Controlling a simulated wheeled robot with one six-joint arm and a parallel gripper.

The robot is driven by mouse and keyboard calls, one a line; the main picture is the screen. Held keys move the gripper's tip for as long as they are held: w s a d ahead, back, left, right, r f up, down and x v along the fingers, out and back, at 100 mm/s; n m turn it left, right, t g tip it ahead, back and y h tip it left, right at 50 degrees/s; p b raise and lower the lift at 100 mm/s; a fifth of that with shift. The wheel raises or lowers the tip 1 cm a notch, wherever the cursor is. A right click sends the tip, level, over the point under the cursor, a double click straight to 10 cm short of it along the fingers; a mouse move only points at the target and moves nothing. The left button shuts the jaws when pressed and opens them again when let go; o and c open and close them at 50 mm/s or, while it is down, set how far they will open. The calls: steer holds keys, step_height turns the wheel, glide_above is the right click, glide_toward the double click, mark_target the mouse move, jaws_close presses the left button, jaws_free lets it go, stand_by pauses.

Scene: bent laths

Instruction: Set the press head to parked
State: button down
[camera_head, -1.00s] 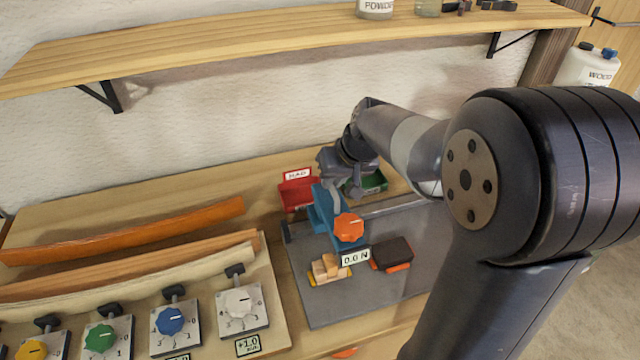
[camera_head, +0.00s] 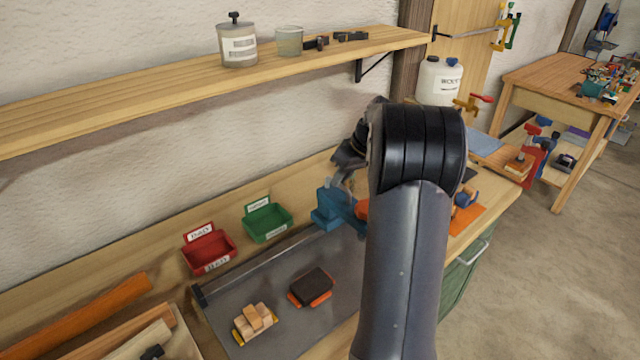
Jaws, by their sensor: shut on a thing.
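The press head (camera_head: 328,208) is a blue block with an orange knob (camera_head: 361,209), partly hidden behind my arm. It sits on a grey rail (camera_head: 255,268) above the grey base plate (camera_head: 345,265), toward the right of the visible rail. The rail's right end is hidden by my arm. My gripper (camera_head: 343,184) is at the top of the press head and shut on it. My arm hides part of the fingers.
A red bin (camera_head: 207,262) and a green bin (camera_head: 268,238) stand behind the rail. A wood-block stack (camera_head: 254,322) and a dark block on an orange base (camera_head: 312,287) lie on the plate. A shelf (camera_head: 190,85) hangs above.

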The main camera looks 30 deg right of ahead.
steer(key=shift+w+d+r, duration=0.1)
steer(key=shift+w+d, duration=0.15)
steer(key=shift+d, duration=0.75)
steer(key=c, duration=1.5)
jaws_free()
steer(key=shift+d, duration=0.15)
steer(key=shift+o, duration=0.2)
steer(key=v, duration=1)
steer(key=shift+s+r+b, duration=0.15)
steer(key=shift+r+b, duration=0.15)
steer(key=shift+b, duration=0.15)
